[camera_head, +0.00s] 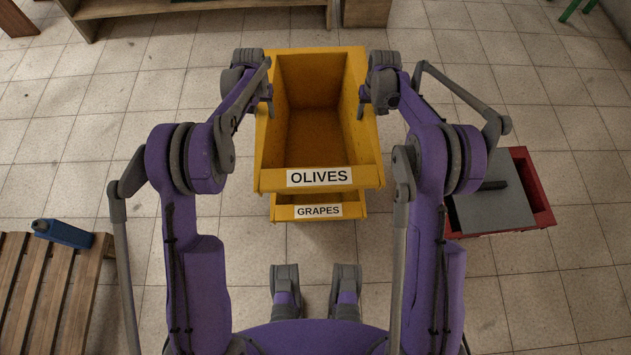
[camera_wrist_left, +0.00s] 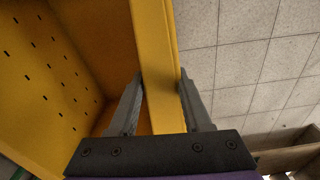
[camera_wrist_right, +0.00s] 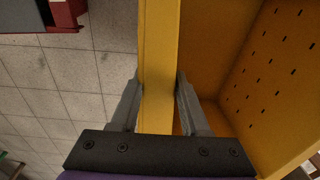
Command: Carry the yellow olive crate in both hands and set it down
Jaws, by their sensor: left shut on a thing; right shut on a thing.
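The yellow olive crate (camera_head: 273,183) is in the middle of the head view, empty, with a white label reading OLIVES on its near wall. My left gripper (camera_head: 265,100) is shut on its left side wall, and my right gripper (camera_head: 366,100) is shut on its right side wall. In the left wrist view the left fingers (camera_wrist_left: 158,100) straddle the yellow wall (camera_wrist_left: 156,50). In the right wrist view the right fingers (camera_wrist_right: 160,100) straddle the opposite wall (camera_wrist_right: 159,45). A second yellow crate labelled GRAPES (camera_head: 283,214) shows below the olive crate; whether the two touch is hidden.
A red crate (camera_head: 541,192) with a grey panel on it stands at the right. A wooden pallet (camera_head: 40,285) with a blue container (camera_head: 66,234) is at the lower left. A wooden shelf (camera_head: 150,10) lies along the back. The tiled floor between is clear.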

